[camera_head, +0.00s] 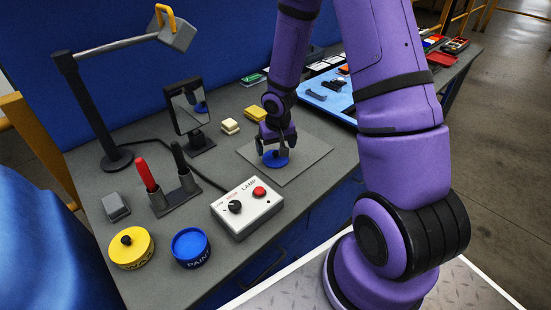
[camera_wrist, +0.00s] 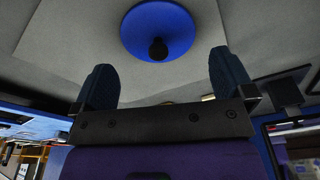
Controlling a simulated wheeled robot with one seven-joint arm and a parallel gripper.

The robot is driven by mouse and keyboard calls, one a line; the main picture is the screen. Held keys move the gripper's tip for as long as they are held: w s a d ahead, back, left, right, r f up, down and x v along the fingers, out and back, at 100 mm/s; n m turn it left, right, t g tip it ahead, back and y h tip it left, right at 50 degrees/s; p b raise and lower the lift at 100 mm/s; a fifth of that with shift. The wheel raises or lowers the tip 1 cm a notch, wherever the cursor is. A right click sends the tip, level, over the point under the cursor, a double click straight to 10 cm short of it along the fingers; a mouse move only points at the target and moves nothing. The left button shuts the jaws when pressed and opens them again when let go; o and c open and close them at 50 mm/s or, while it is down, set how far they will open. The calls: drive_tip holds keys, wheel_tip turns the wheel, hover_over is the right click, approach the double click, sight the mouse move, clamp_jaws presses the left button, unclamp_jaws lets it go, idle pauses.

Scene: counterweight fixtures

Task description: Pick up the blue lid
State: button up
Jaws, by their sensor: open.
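The blue lid (camera_head: 280,160) is a round disc lying on a flat grey mat (camera_head: 306,165) on the bench. In the wrist view the blue lid (camera_wrist: 176,28) shows its dark knob near its middle. My gripper (camera_head: 276,150) is right over the lid in the head view, and hides part of it. In the wrist view the two fingers of my gripper (camera_wrist: 164,78) stand wide apart with nothing between them, and the lid appears beyond their tips. A blue paint can (camera_head: 190,246) stands at the front of the bench.
A grey control box (camera_head: 247,207) with a red button is in front of the mat. A yellow tin (camera_head: 132,248) stands left of the paint can. A small mirror (camera_head: 188,107) and a lamp post (camera_head: 95,115) stand behind. A blue tray (camera_head: 323,95) lies at the back right.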

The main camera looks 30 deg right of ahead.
sight(276, 152)
drive_tip(key=shift+w+d+f, duration=0.1)
drive_tip(key=shift+w+f, duration=0.05)
drive_tip(key=shift+f, duration=0.85)
drive_tip(key=shift+w+d+f, duration=0.1)
drive_tip(key=shift+w+f, duration=0.05)
drive_tip(key=shift+f, duration=0.8)
drive_tip(key=c, duration=0.6)
